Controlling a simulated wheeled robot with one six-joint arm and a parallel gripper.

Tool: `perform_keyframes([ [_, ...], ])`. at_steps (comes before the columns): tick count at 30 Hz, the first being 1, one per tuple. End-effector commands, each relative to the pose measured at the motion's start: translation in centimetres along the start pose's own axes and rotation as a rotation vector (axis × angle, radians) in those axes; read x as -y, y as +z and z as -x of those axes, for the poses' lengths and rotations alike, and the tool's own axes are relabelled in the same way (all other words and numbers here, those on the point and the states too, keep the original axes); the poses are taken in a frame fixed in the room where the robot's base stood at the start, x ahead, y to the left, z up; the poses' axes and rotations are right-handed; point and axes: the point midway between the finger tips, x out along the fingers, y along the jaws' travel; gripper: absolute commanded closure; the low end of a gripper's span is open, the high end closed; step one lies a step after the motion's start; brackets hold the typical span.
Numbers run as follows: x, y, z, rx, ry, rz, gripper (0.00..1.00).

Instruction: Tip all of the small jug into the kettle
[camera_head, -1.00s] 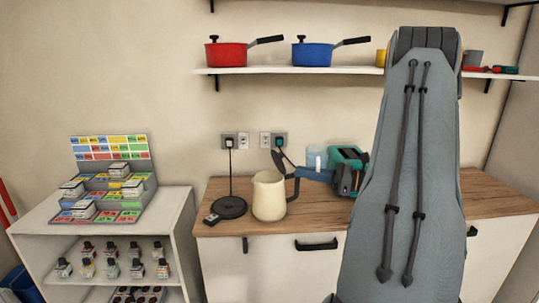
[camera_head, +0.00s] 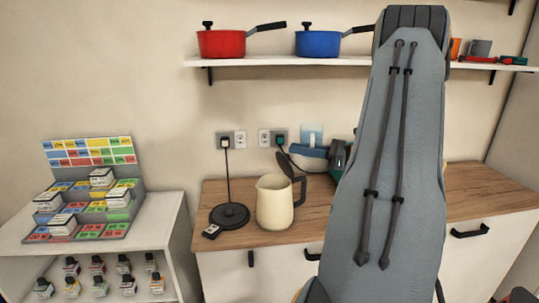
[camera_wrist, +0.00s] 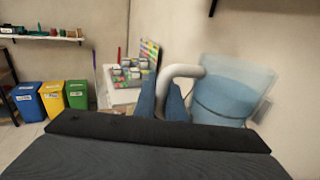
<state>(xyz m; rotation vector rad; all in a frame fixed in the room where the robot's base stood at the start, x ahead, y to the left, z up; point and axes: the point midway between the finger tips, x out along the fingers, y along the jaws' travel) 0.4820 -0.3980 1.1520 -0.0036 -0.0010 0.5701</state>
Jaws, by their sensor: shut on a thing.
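The cream kettle (camera_head: 272,208) stands upright on the wooden counter, its dark lid raised and its dark handle on the right. The small jug (camera_head: 311,133) is pale, see-through blue, and is held up behind and to the right of the kettle's lid. In the wrist view the jug (camera_wrist: 232,92) has a white handle and a deeper blue content in its lower part. My gripper (camera_wrist: 162,98) is shut on that handle with its blue fingers. In the head view my gripper (camera_head: 310,153) is partly hidden by my arm. The jug looks roughly upright.
A round black kettle base (camera_head: 230,215) with a cord is left of the kettle, beside a small dark object (camera_head: 211,231). Red (camera_head: 221,43) and blue (camera_head: 318,43) pans sit on the shelf above. A display rack (camera_head: 95,190) is at left.

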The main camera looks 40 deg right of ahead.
Motion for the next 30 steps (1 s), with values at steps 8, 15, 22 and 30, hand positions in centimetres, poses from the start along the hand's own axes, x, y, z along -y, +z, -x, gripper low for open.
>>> perform_keyframes([
  [8, 0.2, 0.1, 0.7, 0.001, -0.012, 0.002, 1.00],
  [15, 0.1, 0.1, 0.5, -0.029, -0.010, 0.030, 1.00],
  [22, -0.3, -0.2, -0.1, -0.105, -0.006, 0.096, 1.00],
  [30, -0.7, -0.4, -0.5, -0.207, -0.006, 0.186, 1.00],
])
